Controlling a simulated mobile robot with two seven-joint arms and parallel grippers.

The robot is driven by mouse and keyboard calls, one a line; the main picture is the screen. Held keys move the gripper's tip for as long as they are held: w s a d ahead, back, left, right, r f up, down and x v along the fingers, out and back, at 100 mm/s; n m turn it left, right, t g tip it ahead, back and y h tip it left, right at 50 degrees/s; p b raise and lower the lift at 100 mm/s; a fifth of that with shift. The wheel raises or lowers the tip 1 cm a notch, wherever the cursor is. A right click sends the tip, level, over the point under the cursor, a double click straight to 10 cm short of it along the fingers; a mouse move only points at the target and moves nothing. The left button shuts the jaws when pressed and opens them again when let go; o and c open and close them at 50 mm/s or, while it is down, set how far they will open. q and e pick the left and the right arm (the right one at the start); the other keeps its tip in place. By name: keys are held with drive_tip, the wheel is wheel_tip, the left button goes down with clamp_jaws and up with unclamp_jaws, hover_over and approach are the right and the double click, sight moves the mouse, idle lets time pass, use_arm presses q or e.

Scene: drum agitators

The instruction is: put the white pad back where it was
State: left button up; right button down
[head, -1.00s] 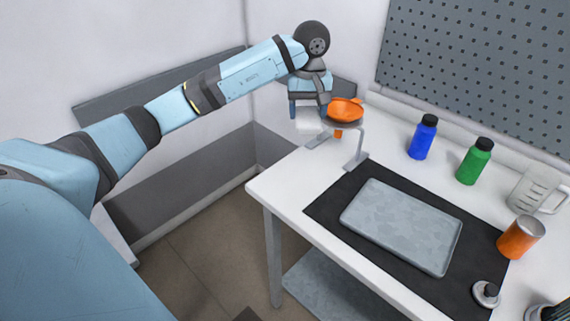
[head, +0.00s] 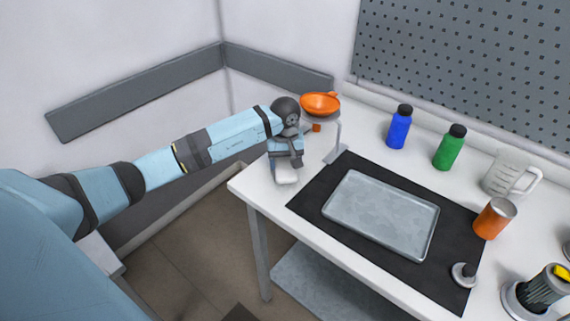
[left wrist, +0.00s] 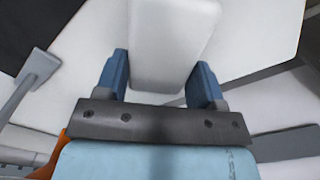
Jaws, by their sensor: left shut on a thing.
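The white pad (left wrist: 168,45) is a pale rounded block between the two blue fingers in the left wrist view. In the head view the pad (head: 286,176) shows just below my left gripper (head: 285,163), over the left end of the white table (head: 262,187). My left gripper is shut on the pad. It is left of the orange bowl's stand and left of the black mat. I cannot tell whether the pad touches the table. My right gripper is not in view.
An orange bowl (head: 320,103) sits on a grey stand (head: 337,150) close behind the gripper. A metal tray (head: 382,213) lies on a black mat (head: 307,203). Blue (head: 399,128) and green (head: 449,149) bottles, a clear jug (head: 503,175) and an orange cup (head: 493,219) stand to the right.

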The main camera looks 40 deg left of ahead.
use_arm(q)
drive_tip(key=shift+f, duration=0.8)
drive_tip(key=shift+f, duration=0.1)
drive_tip(key=o, duration=0.8)
drive_tip(key=shift+o, duration=0.2)
